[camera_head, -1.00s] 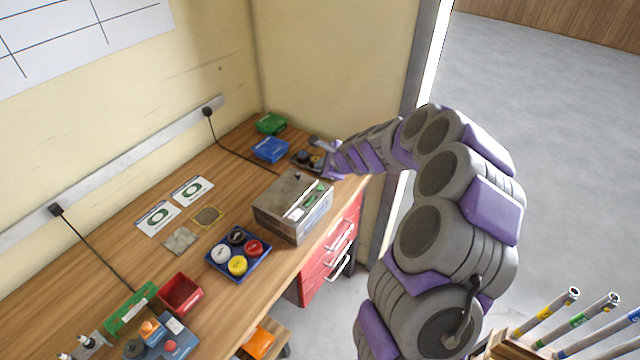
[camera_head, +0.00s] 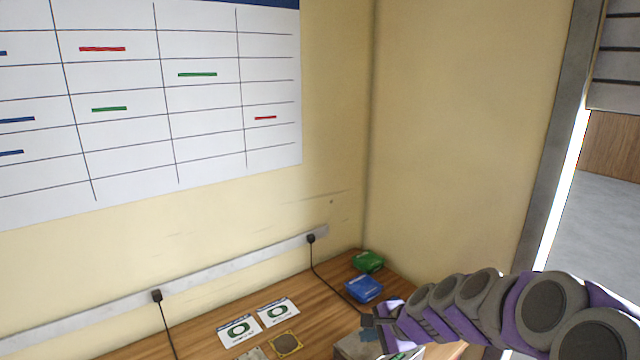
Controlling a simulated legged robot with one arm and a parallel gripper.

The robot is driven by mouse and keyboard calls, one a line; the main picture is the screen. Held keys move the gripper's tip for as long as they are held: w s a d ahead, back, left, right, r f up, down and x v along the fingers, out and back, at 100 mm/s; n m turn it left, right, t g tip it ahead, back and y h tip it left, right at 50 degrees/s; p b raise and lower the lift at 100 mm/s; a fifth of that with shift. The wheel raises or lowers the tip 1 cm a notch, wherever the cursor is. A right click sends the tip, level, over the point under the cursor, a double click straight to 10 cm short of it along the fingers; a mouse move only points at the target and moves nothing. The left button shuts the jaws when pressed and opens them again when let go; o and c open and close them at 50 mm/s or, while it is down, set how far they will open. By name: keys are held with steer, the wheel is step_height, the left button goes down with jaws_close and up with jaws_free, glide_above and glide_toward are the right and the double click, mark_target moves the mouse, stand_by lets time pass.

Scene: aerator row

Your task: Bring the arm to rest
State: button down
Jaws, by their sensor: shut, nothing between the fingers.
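My arm, grey with purple panels, reaches in from the lower right edge. Its end, my gripper (camera_head: 370,328), is small in the picture and appears shut and empty. It shows in front of the grey metal box (camera_head: 350,346) on the wooden bench, near the box's top. I cannot tell the exact gap between them. The arm hides part of the bench's right end, and the lower part of the box is cut off by the picture's edge.
A blue box (camera_head: 364,289) and a green box (camera_head: 368,262) stand at the bench's back corner, close behind my gripper. Two printed cards (camera_head: 240,331) lie on the bench (camera_head: 205,343). A whiteboard (camera_head: 130,140) hangs on the wall. A doorway opens at right.

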steer(key=s+a+r+n+g, duration=0.2)
steer(key=s+a+n, duration=0.25)
steer(key=s, duration=0.35)
steer(key=s+d+n+g+h, duration=0.2)
steer(key=s+n, duration=0.3)
steer(key=s, duration=1)
steer(key=s+d+n+g+h, duration=0.3)
steer(key=s+d+n, duration=0.1)
steer(key=s, duration=1)
steer(key=shift+s+d+n+g+h, duration=0.3)
steer(key=shift+s+d+n, duration=0.05)
steer(key=shift+d, duration=0.1)
